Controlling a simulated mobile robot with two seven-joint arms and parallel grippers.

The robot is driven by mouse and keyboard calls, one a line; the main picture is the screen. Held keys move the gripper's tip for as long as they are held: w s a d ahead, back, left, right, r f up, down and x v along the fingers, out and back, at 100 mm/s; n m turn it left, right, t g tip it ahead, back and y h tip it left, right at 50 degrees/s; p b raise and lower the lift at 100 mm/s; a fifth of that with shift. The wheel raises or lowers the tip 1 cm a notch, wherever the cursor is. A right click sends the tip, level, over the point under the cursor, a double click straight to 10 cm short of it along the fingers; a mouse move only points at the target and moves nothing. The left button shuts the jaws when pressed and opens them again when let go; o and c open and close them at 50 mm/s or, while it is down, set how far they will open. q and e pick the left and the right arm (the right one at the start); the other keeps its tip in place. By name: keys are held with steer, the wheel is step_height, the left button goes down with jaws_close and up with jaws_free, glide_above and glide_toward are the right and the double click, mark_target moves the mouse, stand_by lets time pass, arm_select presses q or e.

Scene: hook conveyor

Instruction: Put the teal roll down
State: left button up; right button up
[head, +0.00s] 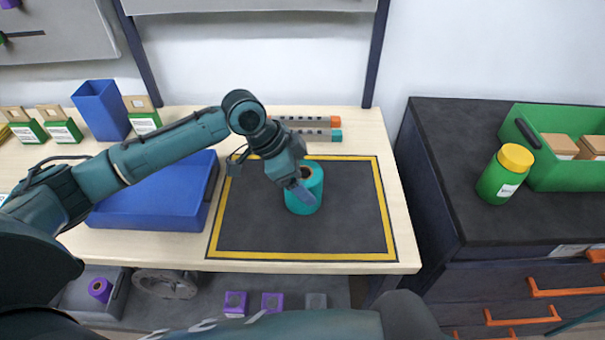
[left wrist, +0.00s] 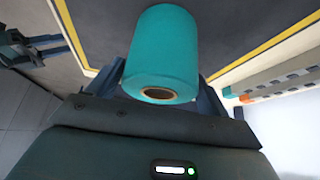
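The teal roll (head: 306,196) is a short, wide cylinder with a brown-rimmed hole in its end. In the head view it stands upright over the dark mat (head: 258,230) with the yellow border. I cannot tell whether its base touches the mat. In the left wrist view the roll (left wrist: 162,50) fills the space between my left fingers (left wrist: 160,88), with one finger against each side. My right gripper does not show clearly in either view.
A blue tray (head: 150,216) and a blue bin (head: 101,108) are left of the mat. A rack with orange and teal ends (head: 310,121) lies behind it. A dark cabinet (head: 440,150) at the right bears a green crate (head: 560,178) and a yellow-lidded jar (head: 500,180). The mat around the roll is clear.

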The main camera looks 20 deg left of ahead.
arm_select(q)
steer(key=shift+o, duration=1.2)
steer(key=shift+r, duration=0.15)
steer(key=v, duration=1.2)
